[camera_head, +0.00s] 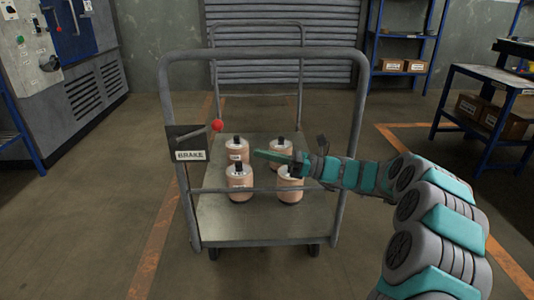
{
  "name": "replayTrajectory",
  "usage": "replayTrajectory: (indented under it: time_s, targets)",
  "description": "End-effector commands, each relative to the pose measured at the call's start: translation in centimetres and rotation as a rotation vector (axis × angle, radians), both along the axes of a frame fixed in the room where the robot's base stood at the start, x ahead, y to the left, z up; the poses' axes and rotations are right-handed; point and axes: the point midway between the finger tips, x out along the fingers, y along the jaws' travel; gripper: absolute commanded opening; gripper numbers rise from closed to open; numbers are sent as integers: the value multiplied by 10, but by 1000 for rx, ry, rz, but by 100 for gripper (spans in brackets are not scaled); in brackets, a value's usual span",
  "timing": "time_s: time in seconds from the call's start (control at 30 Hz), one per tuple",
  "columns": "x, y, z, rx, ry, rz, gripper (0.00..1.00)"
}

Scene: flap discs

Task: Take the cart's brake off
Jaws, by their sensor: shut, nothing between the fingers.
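The cart (212,227) stands in front of me, with a grey tube handle frame at its near end and another at its far end. On its left upright is a dark plate with a white BRAKE label (190,155). The brake lever there ends in a red knob (217,125) and slants up to the right. My gripper (258,154) is shut and empty. It points left over the cart, to the right of and below the red knob, apart from it. My gripper and forearm partly hide the load behind them.
Several pinkish cylinders with dark tops (239,182) stand on the cart's deck. A grey machine cabinet (95,90) is at the left, a blue shelf with boxes (405,66) at the back right, and a workbench (490,75) at the right. Floor beside the cart is clear.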

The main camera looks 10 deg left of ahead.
Motion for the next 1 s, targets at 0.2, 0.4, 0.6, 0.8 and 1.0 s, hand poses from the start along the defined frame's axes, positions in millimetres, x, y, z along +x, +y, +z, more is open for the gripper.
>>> replayTrajectory:
  time_s: [0.2, 0.4, 0.6, 0.8, 1.0]
  targets:
    - [-5, 43, 10, -1, -2, 2, 0]
    - [-5, 71, 27, -1, -3, 0, 0]
    - [-3, 81, 43, -2, 0, 0, 0]
    - [-3, 84, 48, -1, 1, -2, 0]
    - [-3, 84, 48, 0, 1, -1, 0]
